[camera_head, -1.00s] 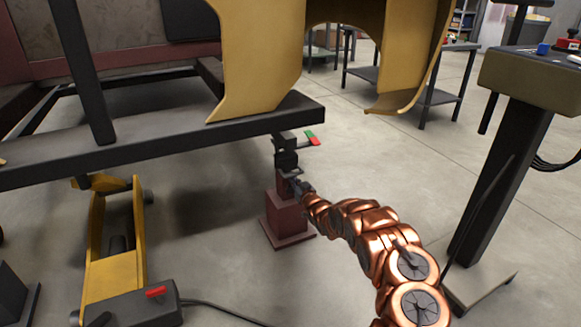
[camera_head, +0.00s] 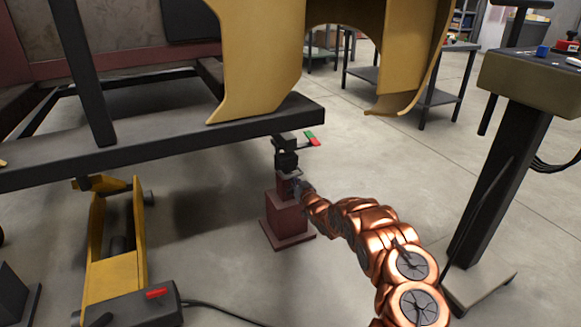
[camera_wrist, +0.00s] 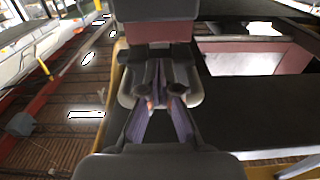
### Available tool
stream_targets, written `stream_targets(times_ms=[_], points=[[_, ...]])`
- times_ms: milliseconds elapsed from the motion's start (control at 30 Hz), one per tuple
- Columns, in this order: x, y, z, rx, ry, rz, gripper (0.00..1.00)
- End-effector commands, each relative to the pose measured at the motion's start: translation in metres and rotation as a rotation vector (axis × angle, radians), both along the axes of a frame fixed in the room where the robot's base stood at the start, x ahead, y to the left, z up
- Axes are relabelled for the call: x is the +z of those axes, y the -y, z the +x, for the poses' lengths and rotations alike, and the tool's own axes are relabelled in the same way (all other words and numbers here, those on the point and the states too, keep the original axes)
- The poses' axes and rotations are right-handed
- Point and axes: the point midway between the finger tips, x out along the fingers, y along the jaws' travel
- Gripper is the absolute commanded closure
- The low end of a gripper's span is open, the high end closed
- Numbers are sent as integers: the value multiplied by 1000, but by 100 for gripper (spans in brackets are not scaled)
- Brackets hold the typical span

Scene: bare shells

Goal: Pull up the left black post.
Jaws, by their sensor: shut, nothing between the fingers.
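A black upright post (camera_head: 85,75) rises from the black frame at the left in the head view. A black fitting (camera_head: 286,158) sits on top of a dark red pedestal (camera_head: 287,219) under the frame's right corner. I cannot tell for sure which black part is the left post. My gripper (camera_head: 297,187) is beside the upper part of the pedestal, just below the black fitting. In the wrist view my gripper (camera_wrist: 158,98) is shut and empty, with a dark block and a reddish surface just beyond the fingers. Contact cannot be made out.
The black frame (camera_head: 170,146) carries a yellow shell (camera_head: 255,60). A red and green piece (camera_head: 312,138) sticks out right of the black fitting. A yellow jack (camera_head: 112,270) stands at left and a console stand (camera_head: 505,170) at right.

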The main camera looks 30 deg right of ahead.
Motion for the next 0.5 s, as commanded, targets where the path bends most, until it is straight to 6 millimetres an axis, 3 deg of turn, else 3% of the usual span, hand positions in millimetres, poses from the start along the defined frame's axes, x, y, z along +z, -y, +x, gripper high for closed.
stream_targets(times_ms=[500], points=[[28,0,0,0,1,1,100]])
